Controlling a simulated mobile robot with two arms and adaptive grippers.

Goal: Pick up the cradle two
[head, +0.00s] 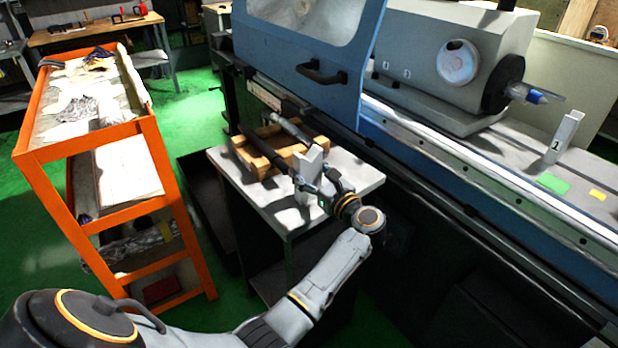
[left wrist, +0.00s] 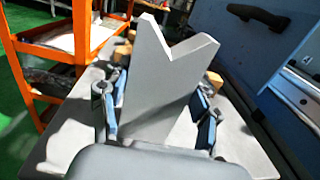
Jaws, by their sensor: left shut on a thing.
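A light grey plate-like cradle with a V-notch in its top (head: 309,163) is upright over the small grey table (head: 372,178). The cradle also shows large in the left wrist view (left wrist: 160,85). No number is readable on it. My left gripper (head: 311,190) is shut on the cradle, with one blue-padded finger at each side edge, as the left wrist view shows (left wrist: 160,115). Whether its bottom touches the table is hidden. Another notched cradle marked "1" (head: 564,137) stands on the grinder bed at the right. My right gripper is not in view.
A wooden rack (head: 262,165) with dark rods lies on the table just behind the held cradle. The blue grinder (head: 300,50) rises close along the table's right. Green (head: 553,183) and yellow (head: 597,194) patches mark its bed. An orange shelf (head: 150,135) stands left.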

